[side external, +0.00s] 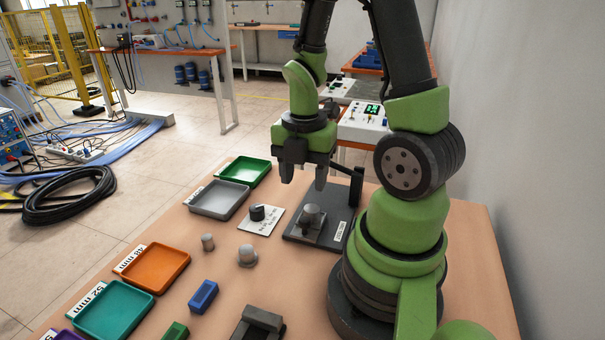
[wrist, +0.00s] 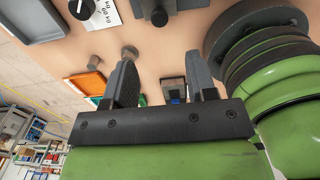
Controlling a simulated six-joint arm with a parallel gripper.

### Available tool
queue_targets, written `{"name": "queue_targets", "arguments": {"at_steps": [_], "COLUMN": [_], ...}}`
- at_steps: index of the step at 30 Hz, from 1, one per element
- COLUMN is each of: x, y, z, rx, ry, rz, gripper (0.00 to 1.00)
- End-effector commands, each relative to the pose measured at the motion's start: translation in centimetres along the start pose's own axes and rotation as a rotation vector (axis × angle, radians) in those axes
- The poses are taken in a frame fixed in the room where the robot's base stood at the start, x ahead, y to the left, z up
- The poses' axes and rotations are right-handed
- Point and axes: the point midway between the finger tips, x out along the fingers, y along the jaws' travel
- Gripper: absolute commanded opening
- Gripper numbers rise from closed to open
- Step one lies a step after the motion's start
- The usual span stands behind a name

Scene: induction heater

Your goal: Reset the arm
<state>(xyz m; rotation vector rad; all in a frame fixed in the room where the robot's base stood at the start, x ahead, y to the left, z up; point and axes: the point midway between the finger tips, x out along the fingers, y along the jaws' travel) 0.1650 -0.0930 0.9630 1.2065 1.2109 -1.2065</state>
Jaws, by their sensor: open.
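My gripper (side external: 304,176) is open and hangs above the table near the dark plate (side external: 336,222). Its two fingers are apart with nothing between them; they also show in the wrist view (wrist: 163,88). Below it, a grey cylindrical part (side external: 311,215) stands on a block on the dark plate. The gripper is clear of this part. The dark plate carries a black post at its far right.
A black knob (side external: 257,212) sits on a white labelled card. Grey parts (side external: 208,242) and (side external: 247,256) stand nearer the front. Green (side external: 245,181), grey (side external: 218,214), orange (side external: 134,284) and teal (side external: 91,322) trays line the left edge. A blue block (side external: 203,308) lies at the front.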

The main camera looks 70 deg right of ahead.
Motion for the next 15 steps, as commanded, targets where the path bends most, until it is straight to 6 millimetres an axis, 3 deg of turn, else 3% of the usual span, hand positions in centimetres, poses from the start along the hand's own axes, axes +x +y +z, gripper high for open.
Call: {"name": "queue_targets", "arguments": {"at_steps": [8,11,15], "x": [-0.6,-2.2,-6.0], "y": [0.3,1.0,2.0], "z": [-0.2,-0.8,-2.8], "rx": [0.049,0.194,0.542], "ry": [-0.007,-0.017,0.011], "rz": [0.019,0.070,0.195], "gripper": [0.52,0.52,0.52]}}
